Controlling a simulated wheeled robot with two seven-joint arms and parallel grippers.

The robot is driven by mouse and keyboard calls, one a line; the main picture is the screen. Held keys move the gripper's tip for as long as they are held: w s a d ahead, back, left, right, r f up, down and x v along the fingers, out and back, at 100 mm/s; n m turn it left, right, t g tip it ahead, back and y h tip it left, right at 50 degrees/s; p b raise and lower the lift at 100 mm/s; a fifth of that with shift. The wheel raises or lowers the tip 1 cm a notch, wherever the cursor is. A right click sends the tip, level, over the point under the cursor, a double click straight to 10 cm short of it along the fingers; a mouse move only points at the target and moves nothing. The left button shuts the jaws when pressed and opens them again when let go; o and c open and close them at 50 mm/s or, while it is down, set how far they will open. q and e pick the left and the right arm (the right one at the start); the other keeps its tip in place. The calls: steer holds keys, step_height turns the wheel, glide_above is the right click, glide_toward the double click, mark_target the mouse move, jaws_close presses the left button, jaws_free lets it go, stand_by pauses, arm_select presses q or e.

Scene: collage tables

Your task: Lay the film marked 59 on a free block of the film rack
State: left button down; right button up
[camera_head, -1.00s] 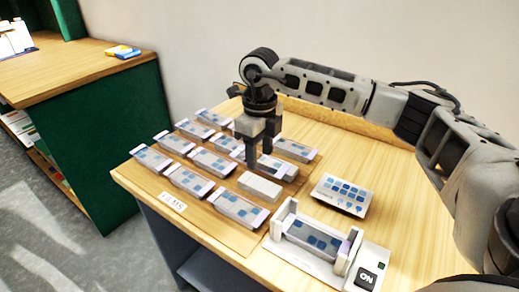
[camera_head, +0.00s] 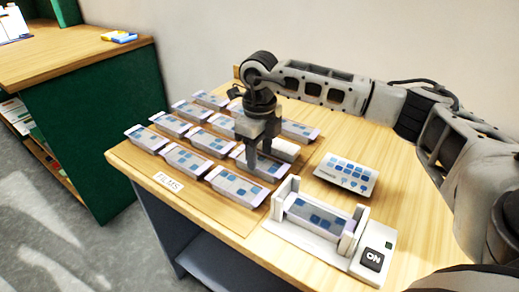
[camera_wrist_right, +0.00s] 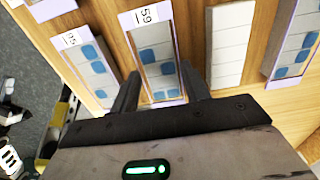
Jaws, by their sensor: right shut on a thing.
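The film marked 59 (camera_wrist_right: 158,62) is a lilac-edged strip with blue squares. My right gripper (camera_wrist_right: 160,92) is shut on it, one finger along each long side. In the head view, my right gripper (camera_head: 260,164) points down at this film (camera_head: 263,168), which lies on or just above a front-right block of the film rack (camera_head: 240,226); I cannot tell whether it touches. A bare white block (camera_head: 286,149) is just behind it, also in the right wrist view (camera_wrist_right: 229,45). My left gripper is not in view.
Several other films lie in rows on neighbouring blocks, one (camera_head: 234,187) close in front. A white holder (camera_head: 283,203) with a film and an ON button (camera_head: 372,259) stands at the right. A card with blue squares (camera_head: 346,174) lies behind it. The right tabletop has free room.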

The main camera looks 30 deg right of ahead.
steer(key=o, duration=1)
step_height(320, 180, up, 16)
stand_by(0.3)
